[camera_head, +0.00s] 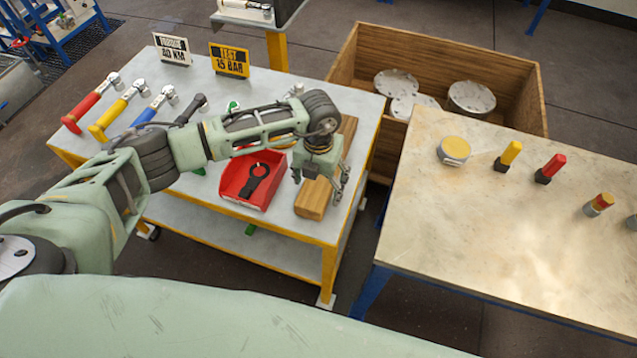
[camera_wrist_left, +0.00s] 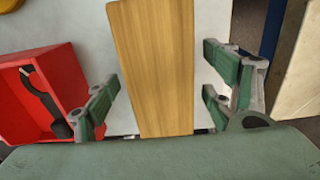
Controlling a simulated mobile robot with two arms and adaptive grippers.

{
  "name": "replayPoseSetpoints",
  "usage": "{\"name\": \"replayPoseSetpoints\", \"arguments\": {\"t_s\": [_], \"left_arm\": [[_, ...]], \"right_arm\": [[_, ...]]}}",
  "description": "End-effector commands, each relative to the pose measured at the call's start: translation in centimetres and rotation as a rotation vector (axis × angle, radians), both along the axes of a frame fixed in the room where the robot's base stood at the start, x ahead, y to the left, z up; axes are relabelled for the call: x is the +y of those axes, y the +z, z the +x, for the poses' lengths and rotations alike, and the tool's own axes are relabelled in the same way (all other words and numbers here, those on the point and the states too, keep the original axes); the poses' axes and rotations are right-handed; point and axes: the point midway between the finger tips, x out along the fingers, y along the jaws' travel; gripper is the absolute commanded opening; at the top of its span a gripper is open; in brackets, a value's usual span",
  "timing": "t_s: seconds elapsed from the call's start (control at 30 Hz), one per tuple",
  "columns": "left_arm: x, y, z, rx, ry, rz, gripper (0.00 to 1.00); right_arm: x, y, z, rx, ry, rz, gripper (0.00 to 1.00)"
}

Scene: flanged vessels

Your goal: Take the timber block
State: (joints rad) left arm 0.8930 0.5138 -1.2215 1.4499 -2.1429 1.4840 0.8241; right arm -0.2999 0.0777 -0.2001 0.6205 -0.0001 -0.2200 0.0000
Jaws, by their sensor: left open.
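The timber block (camera_head: 313,197) is a long light-brown wooden piece lying on the white-topped cart near its right edge. My left gripper (camera_head: 318,190) is over the block and hides its middle in the head view. In the left wrist view the block (camera_wrist_left: 157,65) runs lengthwise between the open fingers of the gripper (camera_wrist_left: 165,100). A gap shows on each side, so the fingers do not touch it there. My right gripper is not in view.
A red bin (camera_head: 252,180) holding a black tool sits just left of the block. Colored-handled tools (camera_head: 113,113) and two signs (camera_head: 229,60) stand farther back on the cart. A wooden crate (camera_head: 445,55) with round flanges and a beige table (camera_head: 470,235) are to the right.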

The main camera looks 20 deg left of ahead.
Motion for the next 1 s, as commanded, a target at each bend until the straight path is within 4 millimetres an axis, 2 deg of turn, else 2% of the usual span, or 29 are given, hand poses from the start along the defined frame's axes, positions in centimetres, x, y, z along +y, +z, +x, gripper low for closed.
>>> {"name": "replayPoseSetpoints", "arguments": {"t_s": [0.1,0.3,0.9,1.0], "left_arm": [[0.00,-0.67,0.02,-0.001,-0.001,-0.001,0.77],[0.00,-0.78,0.02,-0.001,-0.001,-0.001,0.77],[-0.02,-0.72,0.03,-0.002,-0.001,-0.002,0.24],[-0.04,-0.65,0.08,-0.003,-0.001,-0.002,0.18]], "right_arm": [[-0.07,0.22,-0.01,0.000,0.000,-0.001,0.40],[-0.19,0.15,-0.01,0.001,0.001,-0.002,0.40],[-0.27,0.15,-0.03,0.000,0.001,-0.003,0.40],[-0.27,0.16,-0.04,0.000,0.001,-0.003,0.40]]}}
